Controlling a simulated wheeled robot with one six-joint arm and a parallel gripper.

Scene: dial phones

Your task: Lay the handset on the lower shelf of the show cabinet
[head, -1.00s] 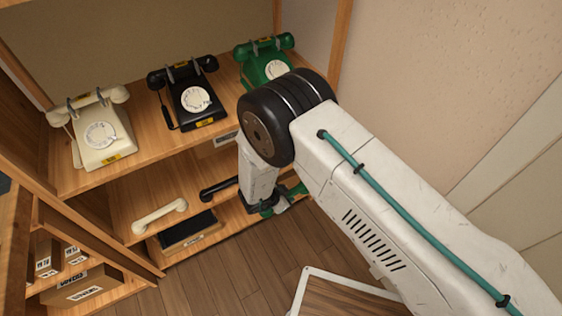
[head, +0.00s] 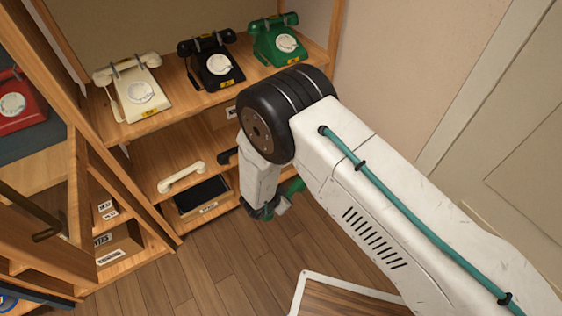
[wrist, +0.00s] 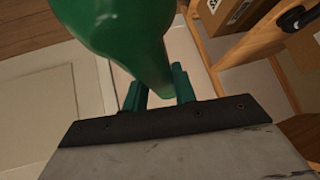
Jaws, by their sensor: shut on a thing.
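The show cabinet has an upper and a lower shelf (head: 158,150). My gripper (head: 265,212) is in front of the lower shelf's right part, over the floor in the head view. It is shut on a green handset (wrist: 125,40), which fills the upper middle of the wrist view between the teal fingers. Only a bit of the handset (head: 293,187) shows in the head view; my arm hides the rest. A cream handset (head: 181,178) and a partly hidden black handset (head: 228,155) lie on the lower shelf.
Cream (head: 140,93), black (head: 216,65) and green (head: 277,42) phones stand above. A red phone (head: 18,104) and an open-looking wooden frame are at left. A white-edged board (head: 345,298) is at the bottom. Bare floor (head: 225,260) lies between.

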